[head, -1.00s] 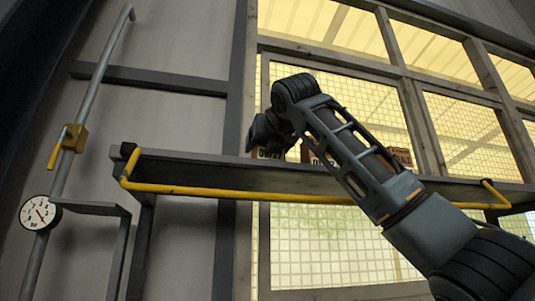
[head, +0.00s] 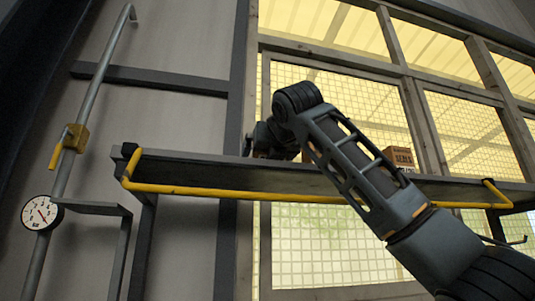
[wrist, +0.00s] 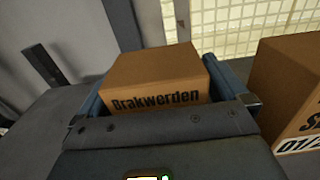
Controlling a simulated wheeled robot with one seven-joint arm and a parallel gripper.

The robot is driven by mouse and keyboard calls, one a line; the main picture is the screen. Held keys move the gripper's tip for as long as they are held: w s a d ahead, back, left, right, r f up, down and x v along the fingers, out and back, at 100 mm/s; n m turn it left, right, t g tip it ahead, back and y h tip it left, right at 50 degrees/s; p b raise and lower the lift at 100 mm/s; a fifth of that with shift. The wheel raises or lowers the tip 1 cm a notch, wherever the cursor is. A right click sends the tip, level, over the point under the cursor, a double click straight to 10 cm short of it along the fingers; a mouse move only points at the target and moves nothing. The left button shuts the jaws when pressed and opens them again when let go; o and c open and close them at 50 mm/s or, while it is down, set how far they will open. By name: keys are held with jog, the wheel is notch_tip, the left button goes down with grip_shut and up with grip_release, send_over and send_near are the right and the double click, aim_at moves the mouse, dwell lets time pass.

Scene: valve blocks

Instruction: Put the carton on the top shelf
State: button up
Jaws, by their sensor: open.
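A brown carton marked "Brakwerden" (wrist: 155,82) stands upright on a grey surface in the wrist view. My gripper (wrist: 165,88) is open, with a blue finger on each side of this carton. I cannot tell whether the fingers touch it. In the head view my gripper (head: 262,142) is above the shelf (head: 225,176), partly hidden by the shelf's front edge and my wrist.
Another carton (wrist: 292,92) stands close to the right of my gripper in the wrist view. A carton (head: 398,157) stands farther right on the shelf. A yellow rail (head: 240,196) runs along the shelf front. A pipe with a gauge (head: 41,212) is at left.

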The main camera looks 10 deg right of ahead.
jog(key=shift+s+r, duration=0.1)
jog(key=s+b, duration=0.4)
jog(key=s, duration=0.8)
jog(key=shift+w+d, duration=0.1)
